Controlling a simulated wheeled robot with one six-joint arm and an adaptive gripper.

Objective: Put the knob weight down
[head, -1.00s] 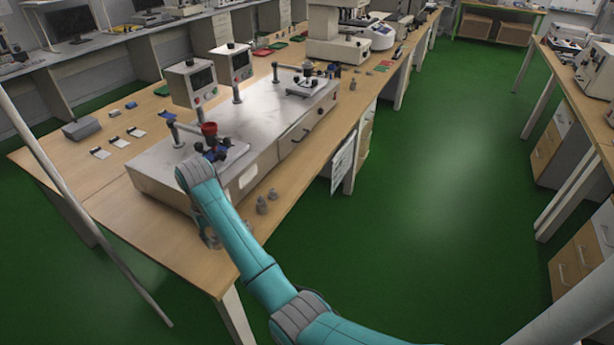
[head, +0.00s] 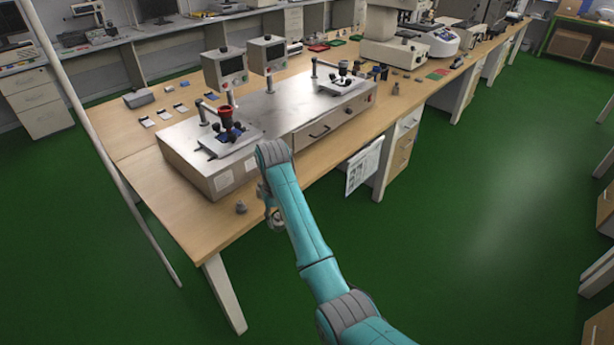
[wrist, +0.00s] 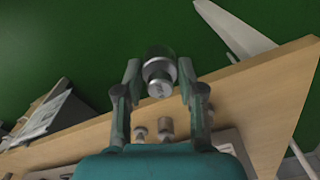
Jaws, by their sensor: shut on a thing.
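A metal knob weight (wrist: 159,74) is held between the two fingertips of my gripper (wrist: 160,66) in the wrist view. In the head view my gripper (head: 270,203) hangs by the front edge of the wooden bench (head: 206,236), and the held weight (head: 276,222) shows below it, seen against the green floor. One similar weight (head: 241,207) stands on the bench left of my gripper. The wrist view shows two small weights (wrist: 140,133) on the bench beyond the fingers. My arm hides part of the bench edge.
A large metal test machine (head: 215,181) with a red cup (head: 225,113) fills much of the bench. A narrow bare wood strip runs along the front edge. A pale pole (head: 98,150) crosses the left side. Green floor lies open to the right.

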